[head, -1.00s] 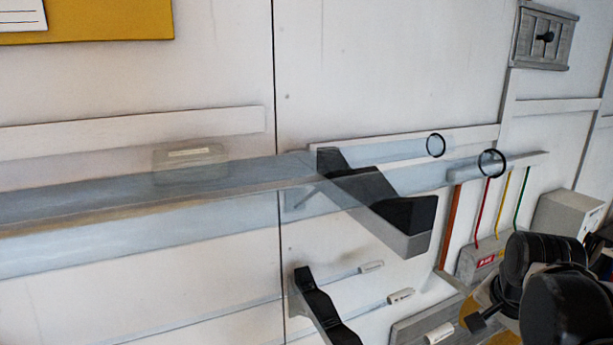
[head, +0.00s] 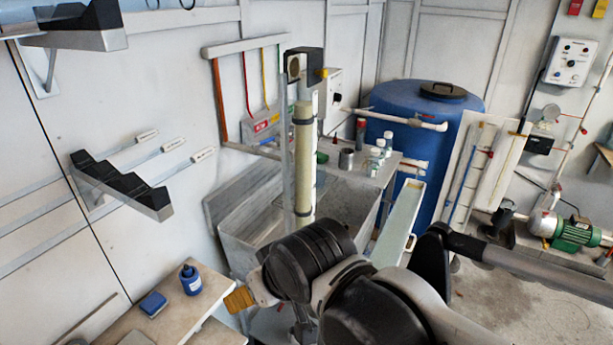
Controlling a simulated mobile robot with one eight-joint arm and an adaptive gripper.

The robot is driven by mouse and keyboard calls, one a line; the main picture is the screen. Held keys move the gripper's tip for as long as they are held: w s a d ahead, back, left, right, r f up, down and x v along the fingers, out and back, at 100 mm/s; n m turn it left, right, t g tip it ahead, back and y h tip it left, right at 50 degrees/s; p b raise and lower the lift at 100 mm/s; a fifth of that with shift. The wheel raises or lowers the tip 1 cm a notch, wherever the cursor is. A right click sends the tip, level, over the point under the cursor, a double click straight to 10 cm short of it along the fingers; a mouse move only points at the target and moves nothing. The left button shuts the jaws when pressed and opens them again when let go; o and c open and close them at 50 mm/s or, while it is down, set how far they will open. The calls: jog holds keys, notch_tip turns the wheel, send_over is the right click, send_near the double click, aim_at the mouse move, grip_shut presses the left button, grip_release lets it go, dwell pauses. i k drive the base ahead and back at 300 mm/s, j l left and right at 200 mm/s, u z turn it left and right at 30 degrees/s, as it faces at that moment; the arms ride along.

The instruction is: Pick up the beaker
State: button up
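I cannot make out a clear beaker in the head view. A small grey cup-like container (head: 346,159) stands on the ledge behind the sink, but it is too small to tell whether it is a beaker. My arm's dark joints fill the lower middle of the view and hide part of the sink and floor. My gripper's fingers do not show.
A stone sink (head: 240,235) stands ahead, with a vertical tube (head: 303,160) rising by it. Small bottles (head: 376,160) stand on the ledge. A blue tank (head: 425,115) is behind. A bench (head: 160,320) at lower left holds a blue bottle (head: 190,280). A green motor (head: 575,232) sits right.

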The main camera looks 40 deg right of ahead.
aim_at(321, 167)
jog(key=k+l+z, duration=0.1)
jog(key=l, duration=0.3)
jog(key=k+l+z, duration=0.1)
jog(key=l, duration=0.3)
jog(key=k+l+z, duration=0.1)
jog(key=l, duration=0.35)
jog(key=k+l+z, duration=0.1)
jog(key=l, duration=0.3)
jog(key=k+l+z, duration=0.15)
jog(key=l, duration=0.3)
jog(key=i+l+z, duration=0.15)
jog(key=i, duration=0.4)
jog(key=i+l+z, duration=0.15)
jog(key=i, duration=0.4)
jog(key=l, duration=0.1)
